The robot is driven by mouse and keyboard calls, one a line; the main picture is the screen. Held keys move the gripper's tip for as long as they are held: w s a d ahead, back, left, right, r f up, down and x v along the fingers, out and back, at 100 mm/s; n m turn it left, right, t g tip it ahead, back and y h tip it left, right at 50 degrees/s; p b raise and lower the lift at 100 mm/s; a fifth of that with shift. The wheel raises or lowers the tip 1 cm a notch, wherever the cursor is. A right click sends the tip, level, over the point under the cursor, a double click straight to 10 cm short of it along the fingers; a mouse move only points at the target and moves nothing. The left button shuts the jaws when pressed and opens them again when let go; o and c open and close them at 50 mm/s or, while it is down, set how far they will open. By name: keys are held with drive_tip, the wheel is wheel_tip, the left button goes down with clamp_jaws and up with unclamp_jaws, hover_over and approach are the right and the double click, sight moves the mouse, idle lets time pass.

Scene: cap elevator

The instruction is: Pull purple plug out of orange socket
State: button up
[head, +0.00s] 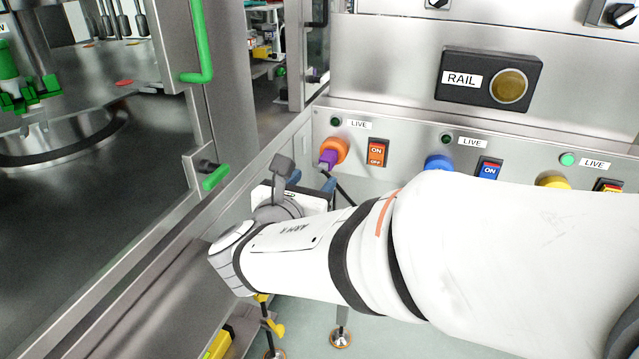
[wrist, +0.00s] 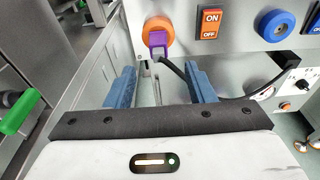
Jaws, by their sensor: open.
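The purple plug (head: 328,158) sits in the orange socket (head: 336,146) on the steel panel in the head view, with a black cable running down from it. In the wrist view the purple plug (wrist: 157,42) is at the front of the orange socket (wrist: 158,30), straight ahead of my gripper. My gripper (wrist: 160,80) is open, its two blue fingers apart and pointing toward the panel. The plug shows beyond and between the fingertips, and nothing is held. In the head view my arm hides most of the gripper; blue finger parts (head: 328,184) show just below the plug.
An orange on/off switch (head: 377,153) is right of the orange socket. A blue socket (head: 438,163) and a yellow socket (head: 553,181) lie farther right, partly behind my arm. A green handle (head: 216,178) and steel frame stand at left. The cable (wrist: 225,94) loops past the right finger.

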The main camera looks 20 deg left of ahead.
sight(322, 169)
drive_tip(key=w, duration=0.2)
drive_tip(key=w+b, duration=0.1)
drive_tip(key=w, duration=0.2)
drive_tip(key=w+f, duration=0.1)
drive_tip(key=w, duration=0.1)
drive_tip(key=shift+w+d+f, duration=0.1)
drive_tip(key=shift+w+d, duration=0.15)
drive_tip(key=shift+w, duration=0.05)
drive_tip(key=c, duration=1)
drive_tip(key=shift+c, duration=0.3)
